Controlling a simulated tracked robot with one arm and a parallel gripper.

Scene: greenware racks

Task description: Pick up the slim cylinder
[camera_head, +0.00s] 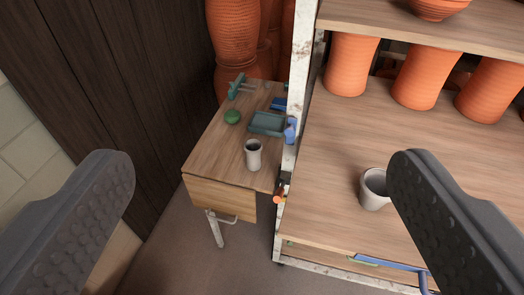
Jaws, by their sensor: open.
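A slim grey-white cylinder (253,156) with a dark open top stands upright on a small wooden table (215,160), near its front edge. A wider pale cup (373,190) stands on the rack's wooden shelf at right, partly hidden by my right finger. I cannot tell for certain which one the task means; the one on the table looks slimmer. My gripper (265,170) is open and empty. Its two dark studded fingers are wide apart, and the slim cylinder shows in the gap between them, farther off.
A teal tray (267,123), a green ball-like object (232,117) and small blue items share the table. The rack's worn white post (292,150) stands close to the table's right side. Orange pots (350,65) stand at the back. A dark wood wall (110,80) bounds the left.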

